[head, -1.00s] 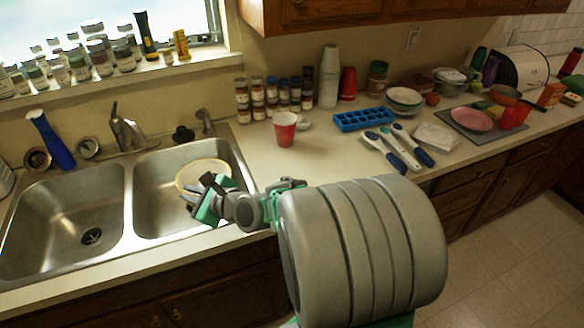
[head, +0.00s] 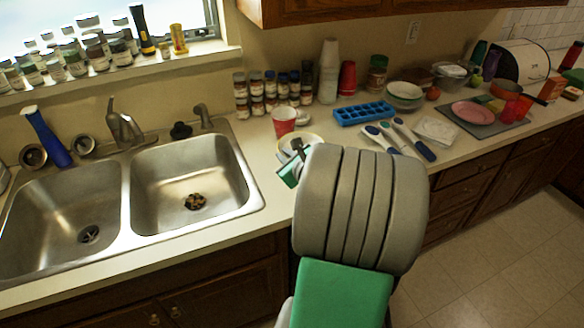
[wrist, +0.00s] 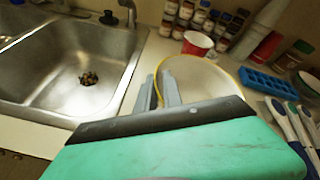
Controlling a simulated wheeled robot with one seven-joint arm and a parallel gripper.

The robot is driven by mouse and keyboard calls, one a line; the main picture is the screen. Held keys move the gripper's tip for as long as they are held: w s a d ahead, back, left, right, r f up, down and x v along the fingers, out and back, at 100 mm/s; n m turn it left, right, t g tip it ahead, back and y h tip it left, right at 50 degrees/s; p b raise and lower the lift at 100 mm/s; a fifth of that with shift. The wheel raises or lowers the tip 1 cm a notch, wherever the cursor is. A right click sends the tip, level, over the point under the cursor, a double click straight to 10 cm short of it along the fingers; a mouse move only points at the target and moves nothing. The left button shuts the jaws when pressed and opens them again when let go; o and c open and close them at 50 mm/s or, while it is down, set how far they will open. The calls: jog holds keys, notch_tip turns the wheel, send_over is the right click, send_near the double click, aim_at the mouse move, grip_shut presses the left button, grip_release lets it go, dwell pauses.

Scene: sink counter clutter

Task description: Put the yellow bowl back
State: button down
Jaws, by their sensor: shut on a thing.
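The yellow bowl, pale inside with a yellow rim, shows in the wrist view (wrist: 205,78) just beyond my fingers. In the head view the bowl (head: 312,140) is mostly hidden behind my arm, over the counter right of the sink. My gripper (wrist: 163,88) is shut on the near-left part of its rim. In the head view my gripper (head: 297,152) shows only in part. I cannot tell whether the bowl touches the counter.
A red cup (head: 284,121) stands just behind the bowl. A blue ice tray (head: 364,113) and several white-and-blue utensils (head: 400,138) lie to the right. Spice jars (head: 272,92) line the wall. The double sink's right basin (head: 165,190) is empty apart from its drain.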

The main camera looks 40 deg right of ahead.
jog(key=w+d+f, duration=0.1)
jog(key=f, duration=0.1)
jog(key=d+f, duration=0.1)
jog(key=w+d+f, duration=0.1)
jog(key=d+f, duration=0.1)
jog(key=shift+w+f, duration=0.35)
jog(key=f, duration=0.3)
jog(key=shift+w+d+f, duration=0.15)
jog(key=shift+d+f, duration=0.05)
jog(key=shift+r, duration=0.1)
jog(key=c, duration=1.5)
grip_release()
